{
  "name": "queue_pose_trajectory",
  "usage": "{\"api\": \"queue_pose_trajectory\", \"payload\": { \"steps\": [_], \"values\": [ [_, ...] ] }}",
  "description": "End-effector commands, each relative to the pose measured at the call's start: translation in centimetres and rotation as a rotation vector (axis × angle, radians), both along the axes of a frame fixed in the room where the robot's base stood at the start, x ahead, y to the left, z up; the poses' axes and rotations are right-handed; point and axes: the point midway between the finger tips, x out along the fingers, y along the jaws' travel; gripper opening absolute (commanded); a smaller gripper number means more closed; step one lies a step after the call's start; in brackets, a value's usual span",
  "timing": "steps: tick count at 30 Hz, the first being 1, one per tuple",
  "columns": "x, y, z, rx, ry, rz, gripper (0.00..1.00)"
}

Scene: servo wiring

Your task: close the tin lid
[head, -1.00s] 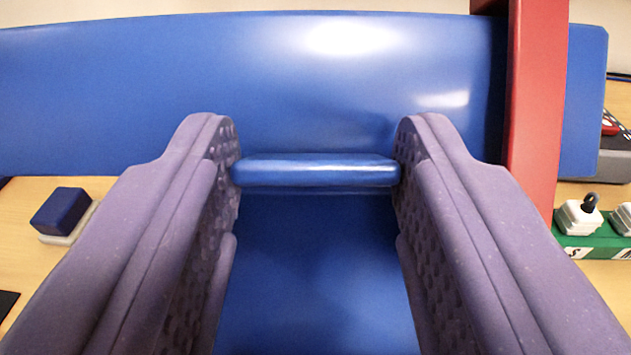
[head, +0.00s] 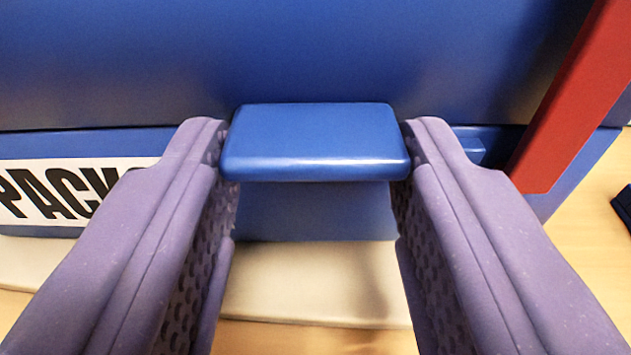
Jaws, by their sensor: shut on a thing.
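The blue tin lid (head: 300,50) fills the top of the head view, with a blue tab (head: 315,142) at its front edge. My gripper (head: 315,150) is shut on this tab, one purple finger on each side of it. Below the lid's edge is the blue front wall of the tin (head: 310,212), partly hidden by my fingers. A thin dark line runs between lid and wall at the left. I cannot tell whether the lid sits fully down all round.
A white label reading PACK (head: 60,190) is on the tin's front at left. A red strip (head: 570,100) crosses the right side. A pale mat (head: 310,283) lies below on the wooden table (head: 580,240). A dark object (head: 624,205) is at the right edge.

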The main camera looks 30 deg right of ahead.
Motion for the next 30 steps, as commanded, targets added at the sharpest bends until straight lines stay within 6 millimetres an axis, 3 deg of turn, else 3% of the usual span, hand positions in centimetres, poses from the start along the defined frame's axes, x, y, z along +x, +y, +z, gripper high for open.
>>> {"api": "queue_pose_trajectory", "payload": {
  "steps": [1,14,15,18,30],
  "values": [
    [-0.26,0.03,-0.95,0.003,0.020,0.000,0.00],
    [-0.32,0.03,-1.15,0.003,0.023,0.000,0.00],
    [-0.33,0.03,-1.14,0.002,0.023,0.000,0.53],
    [-0.27,0.01,-1.02,0.002,0.020,0.000,0.72],
    [-0.16,-0.07,-0.66,0.000,0.010,-0.001,0.72]
  ]
}}
